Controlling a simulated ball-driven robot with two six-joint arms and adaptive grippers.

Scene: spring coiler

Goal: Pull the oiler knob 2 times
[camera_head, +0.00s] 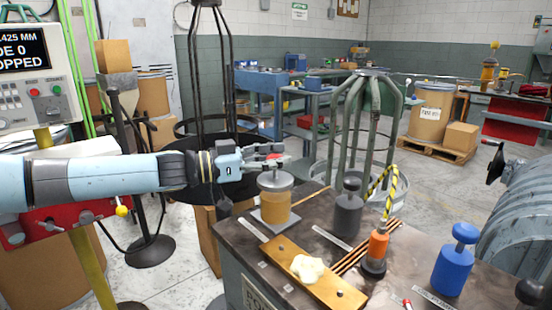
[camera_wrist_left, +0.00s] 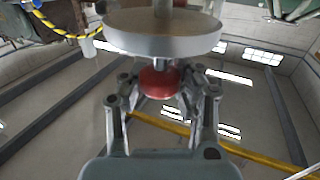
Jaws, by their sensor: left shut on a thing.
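The oiler is an amber jar (camera_head: 275,208) with a grey lid (camera_head: 275,180), upright on a plate at the left of the dark bench. Its red knob (camera_head: 274,157) sits above the lid, partly covered by my fingers. My left gripper (camera_head: 270,161) reaches in from the left and is shut on the knob. In the left wrist view the picture is upside down: the red knob (camera_wrist_left: 158,82) is between the fingers of my left gripper (camera_wrist_left: 160,85), and the grey lid (camera_wrist_left: 165,38) lies beyond it. My right gripper does not show.
A display panel (camera_head: 35,75) stands at left.

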